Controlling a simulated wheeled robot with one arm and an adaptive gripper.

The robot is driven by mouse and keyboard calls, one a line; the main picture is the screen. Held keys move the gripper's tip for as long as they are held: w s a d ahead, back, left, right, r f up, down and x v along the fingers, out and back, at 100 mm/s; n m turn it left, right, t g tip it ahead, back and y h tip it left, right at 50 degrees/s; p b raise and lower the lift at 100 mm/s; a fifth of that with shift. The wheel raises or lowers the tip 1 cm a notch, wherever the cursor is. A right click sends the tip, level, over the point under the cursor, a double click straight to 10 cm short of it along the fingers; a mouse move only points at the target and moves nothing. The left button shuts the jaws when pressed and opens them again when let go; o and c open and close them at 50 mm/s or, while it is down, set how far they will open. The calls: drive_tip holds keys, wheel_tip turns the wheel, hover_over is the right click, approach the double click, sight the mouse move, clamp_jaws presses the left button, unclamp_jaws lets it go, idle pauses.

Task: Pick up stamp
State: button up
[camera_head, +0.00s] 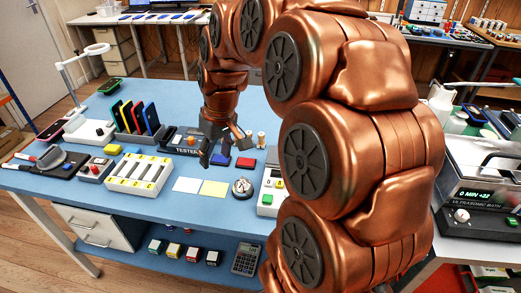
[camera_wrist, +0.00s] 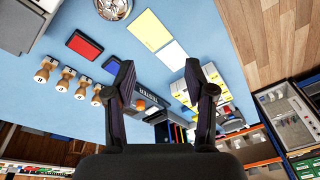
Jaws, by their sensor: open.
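Several wooden stamps (camera_wrist: 65,78) stand in a row at the left in the wrist view, with pale round marks on them. In the head view, two light wooden stamp handles (camera_head: 261,139) show just right of my gripper (camera_head: 222,150); the others are hidden behind my arm and gripper. In the wrist view my gripper (camera_wrist: 160,78) has its two dark fingers spread wide with nothing between them. The stamps lie left of the fingers, apart from them. My gripper hangs above the blue table, near the tester.
A red ink pad (camera_head: 246,163) and a blue ink pad (camera_wrist: 112,66) lie near the stamps. A silver bell (camera_head: 243,187) and yellow and white note sheets (camera_head: 214,188) lie in front. The tester box (camera_head: 183,141) stands left of my gripper. Bare blue table shows at the front.

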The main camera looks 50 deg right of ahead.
drive_tip(key=w+d+f+m+t+b, duration=0.1)
drive_tip(key=w+d+f+b, duration=0.15)
drive_tip(key=d, duration=0.45)
drive_tip(key=w+d+f+t+b, duration=0.1)
drive_tip(key=w+d, duration=0.2)
drive_tip(key=d, duration=0.4)
drive_tip(key=h+b, duration=0.1)
drive_tip(key=h, duration=0.1)
hover_over(262, 134)
drive_tip(key=s, duration=0.2)
drive_tip(key=f, duration=0.2)
drive_tip(key=shift+m+t, duration=0.3)
drive_tip(key=shift+s+a+x, duration=0.1)
drive_tip(key=shift+a+x, duration=0.05)
drive_tip(key=shift+x, duration=1.6)
drive_tip(key=shift+s+a+x, duration=0.1)
drive_tip(key=shift+a+x, duration=0.05)
drive_tip(key=shift+x, duration=1.55)
drive_tip(key=shift+f, duration=0.15)
clamp_jaws()
drive_tip(key=shift+a, duration=0.1)
